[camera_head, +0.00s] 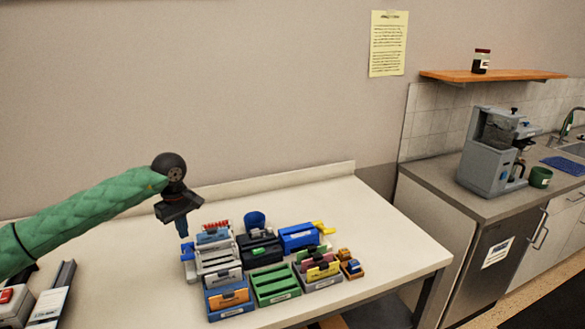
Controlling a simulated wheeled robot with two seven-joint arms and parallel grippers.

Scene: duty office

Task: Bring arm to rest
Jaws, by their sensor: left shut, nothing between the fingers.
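My left arm (85,208), in a green quilted sleeve, reaches in from the left over the white table. My left gripper (183,228) points down from the black wrist, above the left edge of the group of holders on the table. Its fingers are shut with nothing between them. It looks close to the grey rack (215,260), but I cannot tell whether it touches it. My right gripper is not in view.
The table (370,233) holds blue, green and grey card holders, a blue cup (255,220) and a blue box (298,237). More items lie at lower left. A counter with a coffee machine (490,150) and green mug (540,177) stands right. The table's right part is clear.

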